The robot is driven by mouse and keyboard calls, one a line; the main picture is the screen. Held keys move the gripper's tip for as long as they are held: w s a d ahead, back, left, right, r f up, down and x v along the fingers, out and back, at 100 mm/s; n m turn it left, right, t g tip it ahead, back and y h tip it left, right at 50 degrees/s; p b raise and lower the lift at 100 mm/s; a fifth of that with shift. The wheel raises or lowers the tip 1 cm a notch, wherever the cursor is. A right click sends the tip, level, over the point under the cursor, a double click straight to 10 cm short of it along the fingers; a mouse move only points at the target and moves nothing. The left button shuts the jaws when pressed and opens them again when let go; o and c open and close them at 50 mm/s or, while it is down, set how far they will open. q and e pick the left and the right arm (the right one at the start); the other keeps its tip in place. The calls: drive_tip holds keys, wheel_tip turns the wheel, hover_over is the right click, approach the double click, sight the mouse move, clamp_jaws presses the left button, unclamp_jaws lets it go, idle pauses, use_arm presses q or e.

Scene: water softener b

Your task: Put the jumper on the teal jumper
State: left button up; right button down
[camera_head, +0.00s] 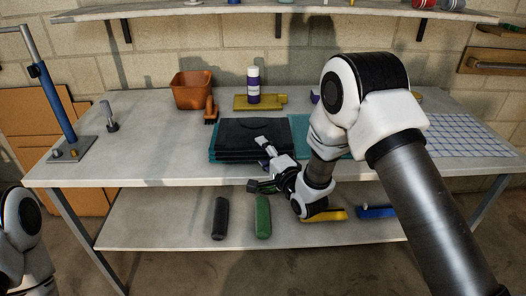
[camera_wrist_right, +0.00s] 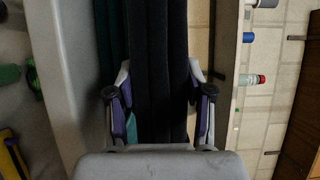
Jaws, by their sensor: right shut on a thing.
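A dark, almost black folded jumper (camera_head: 240,132) lies on the workbench, left of its middle. Teal edges (camera_head: 213,153) show along the left and lower side of this stack. Another flat teal piece (camera_head: 299,124) shows to its right, partly hidden by my right arm. My right gripper (camera_head: 268,162) is at the front right edge of the dark stack. In the right wrist view, its fingers (camera_wrist_right: 162,95) are shut on the dark jumper (camera_wrist_right: 158,45), with the folded layers between them. A teal strip (camera_wrist_right: 107,35) shows left of the dark cloth there. My left gripper is out of view.
An orange bin (camera_head: 191,90) with a brush (camera_head: 210,112), and a white and purple bottle (camera_head: 253,85) by a yellow cloth (camera_head: 258,102), stand behind. A blue post stand (camera_head: 65,130) is at left, a checked cloth (camera_head: 455,135) at right. Rolled items lie on the lower shelf (camera_head: 150,225).

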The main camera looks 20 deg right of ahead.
drive_tip(key=shift+f, duration=0.1)
drive_tip(key=shift+c, duration=2.2)
unclamp_jaws()
